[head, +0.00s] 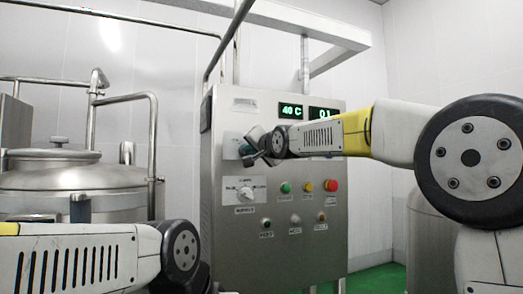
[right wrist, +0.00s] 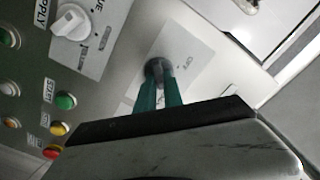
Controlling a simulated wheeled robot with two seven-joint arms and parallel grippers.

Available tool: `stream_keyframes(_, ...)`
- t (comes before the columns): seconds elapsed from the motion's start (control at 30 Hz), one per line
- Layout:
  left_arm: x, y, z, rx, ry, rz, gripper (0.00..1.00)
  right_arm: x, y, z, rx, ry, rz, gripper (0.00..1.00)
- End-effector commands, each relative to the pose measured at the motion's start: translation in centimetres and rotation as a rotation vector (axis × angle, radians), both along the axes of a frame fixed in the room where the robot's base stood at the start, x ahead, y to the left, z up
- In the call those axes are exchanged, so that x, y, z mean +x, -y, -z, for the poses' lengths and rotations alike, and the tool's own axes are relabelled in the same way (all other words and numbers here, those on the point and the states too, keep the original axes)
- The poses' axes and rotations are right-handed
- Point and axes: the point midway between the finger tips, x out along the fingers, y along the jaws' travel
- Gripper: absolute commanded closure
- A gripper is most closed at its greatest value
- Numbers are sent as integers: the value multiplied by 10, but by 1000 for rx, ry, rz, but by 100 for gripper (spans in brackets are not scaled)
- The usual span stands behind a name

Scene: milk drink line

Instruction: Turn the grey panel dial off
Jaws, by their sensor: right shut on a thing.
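The grey panel dial (right wrist: 158,68) sits on a pale label plate on the control panel (head: 222,230). In the right wrist view, the two teal fingers of my right gripper (right wrist: 158,82) are closed around the dial from both sides. In the head view my right gripper (head: 247,151) reaches the panel's upper left part and hides most of the dial. The dial's pointing direction is hard to read between the fingers. My left arm shows low at the left, but its gripper is not visible.
Below the held dial is a white dial (head: 245,192), also in the right wrist view (right wrist: 72,22). Green (head: 285,187), yellow (head: 308,186) and red (head: 330,185) buttons sit to its right. Lit displays (head: 291,110) are above. A steel tank (head: 70,178) with pipes stands at left.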

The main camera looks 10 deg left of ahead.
Motion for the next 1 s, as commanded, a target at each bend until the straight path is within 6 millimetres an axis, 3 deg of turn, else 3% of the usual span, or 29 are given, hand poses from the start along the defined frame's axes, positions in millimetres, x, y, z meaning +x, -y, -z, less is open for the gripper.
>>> stream_keyframes(0.53, 0, 0, 0, 0, 0, 0, 64, 0, 0, 0, -52, 34, 0, 100)
stream_keyframes(1.0, 0, 0, 0, 0, 0, 0, 64, -1, -1, 0, -367, 245, 1, 100)
